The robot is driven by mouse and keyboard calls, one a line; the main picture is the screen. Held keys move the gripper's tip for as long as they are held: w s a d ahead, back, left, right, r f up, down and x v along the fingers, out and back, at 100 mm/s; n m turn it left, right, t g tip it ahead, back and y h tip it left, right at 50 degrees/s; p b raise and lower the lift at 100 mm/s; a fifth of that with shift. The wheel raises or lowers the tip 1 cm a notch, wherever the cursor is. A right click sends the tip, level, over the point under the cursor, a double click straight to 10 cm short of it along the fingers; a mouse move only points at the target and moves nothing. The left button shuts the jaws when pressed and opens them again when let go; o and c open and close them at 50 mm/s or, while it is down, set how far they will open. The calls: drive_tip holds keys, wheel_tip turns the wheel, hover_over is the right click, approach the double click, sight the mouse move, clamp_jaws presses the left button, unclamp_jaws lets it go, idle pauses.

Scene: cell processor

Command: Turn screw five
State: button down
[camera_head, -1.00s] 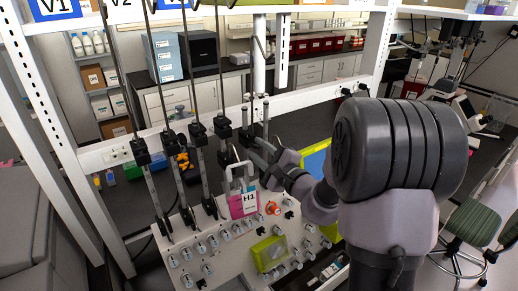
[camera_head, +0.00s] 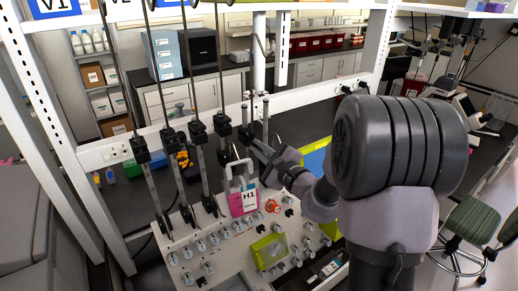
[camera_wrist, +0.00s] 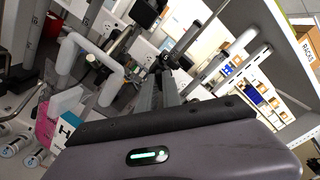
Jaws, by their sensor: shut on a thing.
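My gripper (camera_head: 257,145) is at the fifth clamp from the left in the row on the rods, behind the pink H1 bag (camera_head: 243,200). It is shut on a small part there that I take to be screw five; the fingers and arm hide most of it. In the wrist view my gripper's fingers (camera_wrist: 165,75) reach away toward a dark clamp and a rod, and the screw itself is not clear. Other black clamps, such as the fourth (camera_head: 223,125), sit on upright rods to the left.
A white horizontal rail (camera_head: 305,107) runs behind the clamps. A white frame post (camera_head: 385,50) stands to the right, and a green stool (camera_head: 470,222) is farther right.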

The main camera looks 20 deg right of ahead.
drive_tip(key=m+p, duration=0.2)
drive_tip(key=m, duration=0.8)
drive_tip(key=shift+d+r+p, duration=0.1)
drive_tip(key=shift+p, duration=0.25)
drive_tip(key=shift+m, duration=0.3)
drive_tip(key=c, duration=1.5)
unclamp_jaws()
